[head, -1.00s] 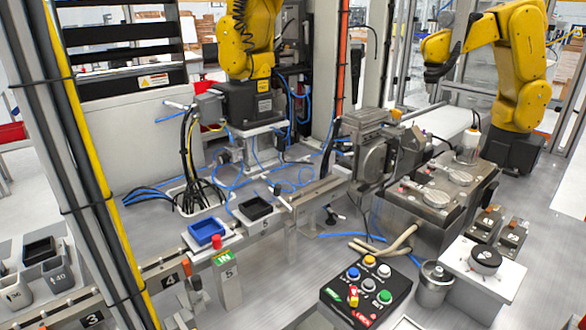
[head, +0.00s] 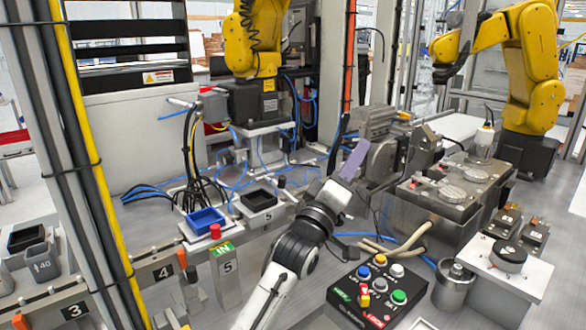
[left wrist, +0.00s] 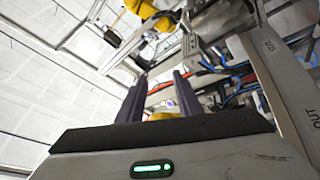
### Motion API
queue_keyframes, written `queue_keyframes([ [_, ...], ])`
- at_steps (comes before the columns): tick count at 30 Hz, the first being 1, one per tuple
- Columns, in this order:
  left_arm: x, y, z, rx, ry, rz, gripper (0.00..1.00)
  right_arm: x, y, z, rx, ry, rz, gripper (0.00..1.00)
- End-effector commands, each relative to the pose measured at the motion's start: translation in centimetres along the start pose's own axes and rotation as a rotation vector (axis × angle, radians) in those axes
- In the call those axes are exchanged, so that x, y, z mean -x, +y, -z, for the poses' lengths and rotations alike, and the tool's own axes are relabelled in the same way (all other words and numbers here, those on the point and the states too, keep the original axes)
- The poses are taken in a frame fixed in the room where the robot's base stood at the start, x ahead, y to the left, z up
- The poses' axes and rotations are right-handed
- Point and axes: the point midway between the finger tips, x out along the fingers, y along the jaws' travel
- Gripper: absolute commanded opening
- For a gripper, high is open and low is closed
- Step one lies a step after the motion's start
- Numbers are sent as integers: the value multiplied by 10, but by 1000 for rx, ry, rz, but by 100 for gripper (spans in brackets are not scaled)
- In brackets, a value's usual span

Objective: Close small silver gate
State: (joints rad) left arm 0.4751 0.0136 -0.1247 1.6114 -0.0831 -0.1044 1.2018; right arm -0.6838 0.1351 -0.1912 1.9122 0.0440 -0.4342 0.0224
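My left arm reaches up from the bottom middle of the head view. Its gripper (head: 350,163) is in front of the grey metal machine (head: 378,124), with purple-grey fingers pointing up and away. In the left wrist view the two fingers (left wrist: 159,88) stand apart with nothing between them, so it is open. I cannot clearly pick out the small silver gate; the arm covers part of the silver rail beside the machine. A silver panel marked OUT (left wrist: 270,70) is at the right of the left wrist view. My right gripper is not in view.
A blue tray (head: 205,221) and a black tray (head: 260,200) sit left of my arm. A button box (head: 371,292) is to its right. A metal fixture (head: 452,187) stands at the right. Yellow robot arms (head: 247,40) (head: 527,60) stand behind.

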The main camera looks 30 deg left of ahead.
Motion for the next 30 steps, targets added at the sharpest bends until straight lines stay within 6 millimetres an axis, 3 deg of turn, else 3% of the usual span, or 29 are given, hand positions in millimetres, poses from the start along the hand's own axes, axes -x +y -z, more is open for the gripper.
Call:
queue_keyframes([
  [1,-26,-4,22,-76,16,96,32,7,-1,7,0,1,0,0],
  [3,-47,-24,47,-184,18,260,32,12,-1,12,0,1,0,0],
  [6,-63,-49,85,-312,-2,522,32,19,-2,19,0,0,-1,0],
  [9,-59,-67,117,-399,-66,804,32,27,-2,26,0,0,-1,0],
  [12,-39,-67,136,-438,-178,1074,32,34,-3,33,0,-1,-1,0],
  [14,-22,-59,141,-444,-264,1218,32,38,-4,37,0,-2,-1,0],
  [18,19,-24,141,-422,-474,1473,32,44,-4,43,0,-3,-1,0],
  [24,56,21,134,-377,-672,1649,32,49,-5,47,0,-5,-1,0],
  [27,64,26,132,-367,-710,1677,32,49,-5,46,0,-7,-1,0],
  [30,68,18,130,-364,-717,1685,32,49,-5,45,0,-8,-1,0],
])
